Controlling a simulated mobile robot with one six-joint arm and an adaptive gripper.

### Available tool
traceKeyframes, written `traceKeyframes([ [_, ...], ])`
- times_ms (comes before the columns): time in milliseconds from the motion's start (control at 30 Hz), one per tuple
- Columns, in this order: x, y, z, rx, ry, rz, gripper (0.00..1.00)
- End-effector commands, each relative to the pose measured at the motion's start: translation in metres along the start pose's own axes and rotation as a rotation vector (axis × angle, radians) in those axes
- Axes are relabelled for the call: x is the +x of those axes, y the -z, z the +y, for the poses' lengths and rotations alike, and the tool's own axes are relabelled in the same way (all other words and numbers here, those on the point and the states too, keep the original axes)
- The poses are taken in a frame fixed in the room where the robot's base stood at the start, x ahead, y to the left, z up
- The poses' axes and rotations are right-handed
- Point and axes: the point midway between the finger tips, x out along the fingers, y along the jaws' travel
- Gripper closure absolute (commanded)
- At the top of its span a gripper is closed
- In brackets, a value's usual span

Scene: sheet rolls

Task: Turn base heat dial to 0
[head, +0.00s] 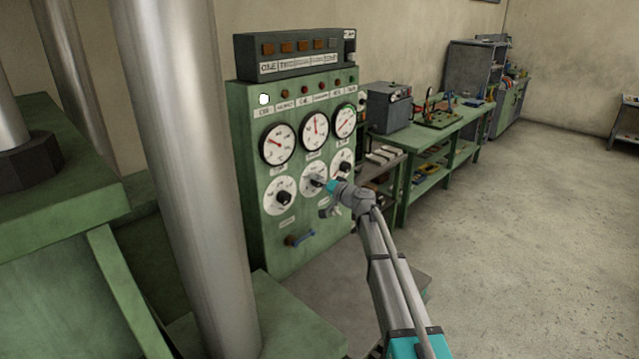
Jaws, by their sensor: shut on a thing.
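A green control panel (245,150) carries a lower row of three dials with white faces and dark knobs: a left dial (283,197), a middle dial (308,190) and a right dial (343,167). The labels are too small to read, so I cannot tell which is the base heat dial. My gripper (321,183) is at the middle dial, shut on its knob. The gripper hides most of that knob and part of the face, so its setting cannot be read.
Three round gauges (278,144) sit above the dials, with a dark box (295,55) on top. A steel column (185,150) stands at left. A green workbench (440,135) is at right, with open floor (540,230) beyond.

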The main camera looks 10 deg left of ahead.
Motion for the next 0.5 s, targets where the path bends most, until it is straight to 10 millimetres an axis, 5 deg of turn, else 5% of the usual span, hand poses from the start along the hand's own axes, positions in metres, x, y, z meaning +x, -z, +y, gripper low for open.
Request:
traceKeyframes([
  [500,-0.0001,-0.0029,-0.0008,-0.173,0.001,-0.006,0.88],
])
